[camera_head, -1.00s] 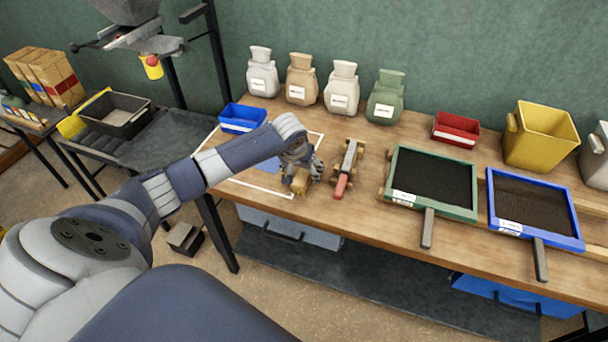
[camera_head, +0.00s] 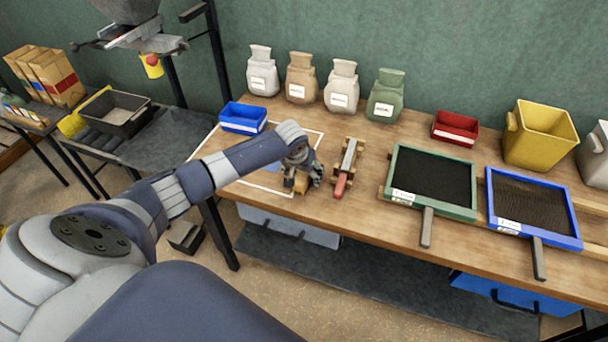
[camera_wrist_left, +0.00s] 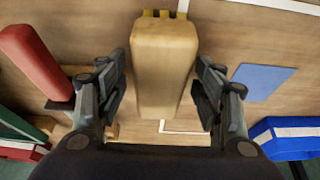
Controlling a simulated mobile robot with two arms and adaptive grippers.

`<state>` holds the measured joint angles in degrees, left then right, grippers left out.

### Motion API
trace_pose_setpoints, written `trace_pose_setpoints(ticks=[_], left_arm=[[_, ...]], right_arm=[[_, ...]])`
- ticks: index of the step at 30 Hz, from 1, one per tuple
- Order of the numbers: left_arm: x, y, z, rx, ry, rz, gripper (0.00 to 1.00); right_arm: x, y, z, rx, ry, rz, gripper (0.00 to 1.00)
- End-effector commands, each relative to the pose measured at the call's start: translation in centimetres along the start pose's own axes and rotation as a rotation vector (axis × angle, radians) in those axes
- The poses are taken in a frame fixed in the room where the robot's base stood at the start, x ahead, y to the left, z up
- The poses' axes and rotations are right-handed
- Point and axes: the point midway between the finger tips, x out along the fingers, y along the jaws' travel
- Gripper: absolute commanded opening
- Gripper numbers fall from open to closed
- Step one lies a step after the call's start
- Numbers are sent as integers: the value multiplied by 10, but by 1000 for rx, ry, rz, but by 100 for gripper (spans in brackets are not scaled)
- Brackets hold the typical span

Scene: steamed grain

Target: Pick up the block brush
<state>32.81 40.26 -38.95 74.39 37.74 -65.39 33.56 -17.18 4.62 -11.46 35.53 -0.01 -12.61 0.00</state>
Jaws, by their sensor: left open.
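The block brush (camera_wrist_left: 163,65) has a tan wooden block body with a trace of yellow bristles at its far end in the left wrist view. In the head view the brush (camera_head: 302,186) sits on the bench, mostly hidden under my left gripper (camera_head: 302,179). In the left wrist view my left gripper (camera_wrist_left: 160,100) is open, with one finger on each side of the block. A gap shows between each finger and the wood. My right gripper is not in view.
A red-handled tool (camera_head: 341,186) lies on a wooden rest just right of the brush. A blue tray (camera_head: 243,119) stands behind. Green-framed (camera_head: 394,160) and blue-framed (camera_head: 492,205) sieves lie to the right. A blue pad (camera_wrist_left: 262,81) lies beside the brush.

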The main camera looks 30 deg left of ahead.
Motion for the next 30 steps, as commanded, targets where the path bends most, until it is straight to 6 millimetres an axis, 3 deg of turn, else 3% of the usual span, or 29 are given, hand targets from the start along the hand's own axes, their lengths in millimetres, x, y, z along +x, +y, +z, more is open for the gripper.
trace_pose_setpoints(ticks=[8,12,15,30], left_arm=[[0,0,0,0,0,0,59],[0,0,0,0,0,0,28],[0,0,0,0,0,0,12],[-8,0,-4,-1,3,1,12]], right_arm=[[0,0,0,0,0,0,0],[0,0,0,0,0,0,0],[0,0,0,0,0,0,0],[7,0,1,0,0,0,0]])
